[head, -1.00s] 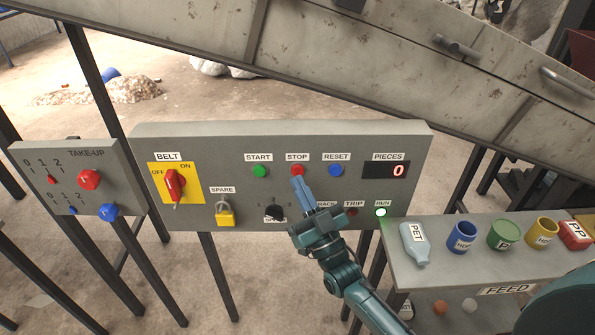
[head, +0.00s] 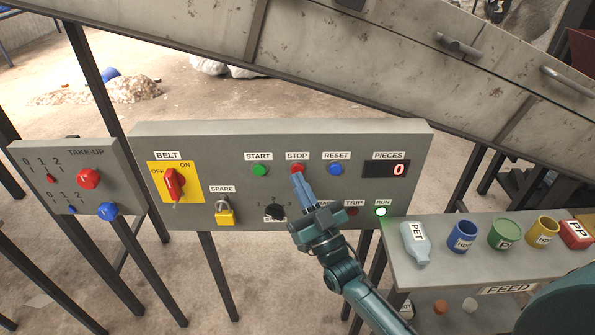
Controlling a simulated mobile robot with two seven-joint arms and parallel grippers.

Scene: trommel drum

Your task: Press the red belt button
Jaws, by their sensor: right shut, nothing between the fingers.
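The red button (head: 297,168) under the STOP label sits on the grey belt panel (head: 225,140), between the green START button (head: 260,170) and the blue RESET button (head: 335,169). My right gripper (head: 297,175) is shut and empty. Its fingertips overlap the lower edge of the red button in the head view; I cannot tell whether they touch it. The green RUN lamp (head: 381,211) is lit and the PIECES display (head: 398,169) reads 0. My left gripper is not in view.
A red BELT switch (head: 174,184) on a yellow plate and a yellow padlock (head: 225,217) are at the panel's left. A black knob (head: 275,211) is beside my gripper. The FEED shelf (head: 440,268) with several containers is at the right. A TAKE-UP panel (head: 60,165) is at the left.

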